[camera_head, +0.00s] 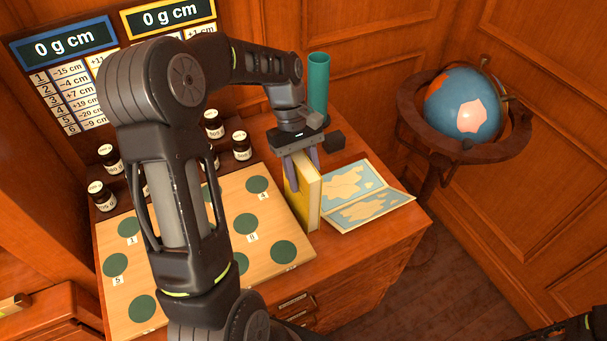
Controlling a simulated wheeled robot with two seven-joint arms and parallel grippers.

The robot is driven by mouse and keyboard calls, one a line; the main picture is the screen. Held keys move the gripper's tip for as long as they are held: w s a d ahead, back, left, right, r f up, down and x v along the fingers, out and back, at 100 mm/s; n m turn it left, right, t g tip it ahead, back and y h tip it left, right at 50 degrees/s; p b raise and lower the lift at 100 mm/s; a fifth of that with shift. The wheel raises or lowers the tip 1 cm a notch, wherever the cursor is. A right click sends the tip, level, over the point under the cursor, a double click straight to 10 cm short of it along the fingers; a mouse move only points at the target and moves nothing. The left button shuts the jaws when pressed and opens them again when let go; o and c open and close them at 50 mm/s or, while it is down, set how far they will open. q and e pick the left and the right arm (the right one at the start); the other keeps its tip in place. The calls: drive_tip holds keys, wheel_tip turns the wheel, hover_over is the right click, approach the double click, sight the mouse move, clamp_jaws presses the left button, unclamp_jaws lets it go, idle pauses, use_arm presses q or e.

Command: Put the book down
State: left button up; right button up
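A yellow book (306,195) stands upright on the wooden desk, between the board with green circles and an open map book. Whether the book's bottom edge touches the desk is hard to tell. My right gripper is not in view; only a bit of my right arm (585,325) shows at the bottom right corner.
The open map book (365,212) lies just right of the yellow book. A teal cylinder (318,85) and a small dark block (334,141) stand behind. Several dark labelled jars (241,146) stand by the board (225,190). A globe (462,105) stands beyond the desk.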

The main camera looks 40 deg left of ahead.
sight(300, 157)
use_arm(q)
drive_tip(key=shift+o, duration=1.1)
drive_tip(key=shift+r, duration=0.1)
drive_tip(key=v, duration=0.4)
drive_tip(key=shift+b, duration=0.35)
drive_tip(key=p+v, duration=0.2)
drive_tip(key=v, duration=0.1)
drive_tip(key=shift+d, duration=0.15)
drive_tip(key=shift+a+r+p, duration=0.25)
drive_tip(key=shift+r+p, duration=0.1)
drive_tip(key=shift+p, duration=0.1)
drive_tip(key=shift+f, duration=0.1)
